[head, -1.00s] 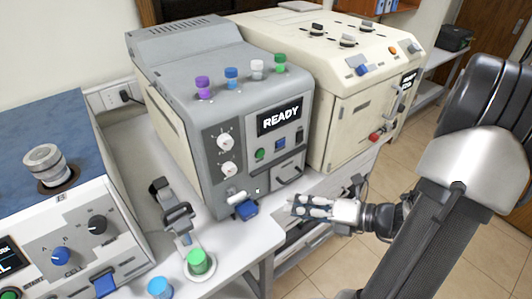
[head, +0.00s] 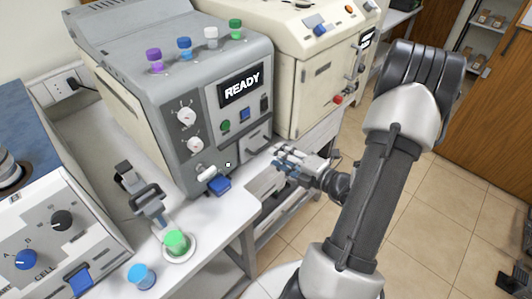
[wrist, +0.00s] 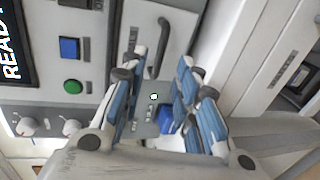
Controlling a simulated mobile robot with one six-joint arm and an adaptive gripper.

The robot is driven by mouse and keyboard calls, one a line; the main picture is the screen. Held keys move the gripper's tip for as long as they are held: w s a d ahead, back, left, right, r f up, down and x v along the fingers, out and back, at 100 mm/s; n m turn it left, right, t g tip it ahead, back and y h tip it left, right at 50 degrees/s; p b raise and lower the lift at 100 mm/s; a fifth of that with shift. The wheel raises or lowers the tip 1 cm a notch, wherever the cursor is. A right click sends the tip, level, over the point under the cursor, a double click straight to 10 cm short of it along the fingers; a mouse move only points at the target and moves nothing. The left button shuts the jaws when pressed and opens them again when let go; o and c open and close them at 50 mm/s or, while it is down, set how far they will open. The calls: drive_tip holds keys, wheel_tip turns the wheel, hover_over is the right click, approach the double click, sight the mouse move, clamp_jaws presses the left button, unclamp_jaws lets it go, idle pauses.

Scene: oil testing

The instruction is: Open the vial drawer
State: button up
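The vial drawer (head: 255,136) is a grey panel on the front of the grey machine, below the READY display, and looks shut. Its dark bar handle (head: 259,147) faces out. In the wrist view the drawer panel (wrist: 138,20) and handle (wrist: 160,40) lie ahead, at the top middle. My gripper (head: 283,158) is in front of and slightly right of the drawer, apart from the handle in the head view. In the wrist view my gripper (wrist: 161,62) is open, its blue-padded fingers to either side of the handle in the picture. Nothing is held.
The grey machine (head: 120,70) carries several coloured-cap vials on top. A blue lever part (head: 219,185) sticks out low on its front. A cream machine (head: 300,85) stands close on the right. Green (head: 175,240) and blue (head: 141,276) caps stand at the bench front.

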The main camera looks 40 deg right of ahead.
drive_tip(key=b+x, duration=0.1)
drive_tip(key=x, duration=0.5)
drive_tip(key=shift+w, duration=0.2)
clamp_jaws()
idle(0.5)
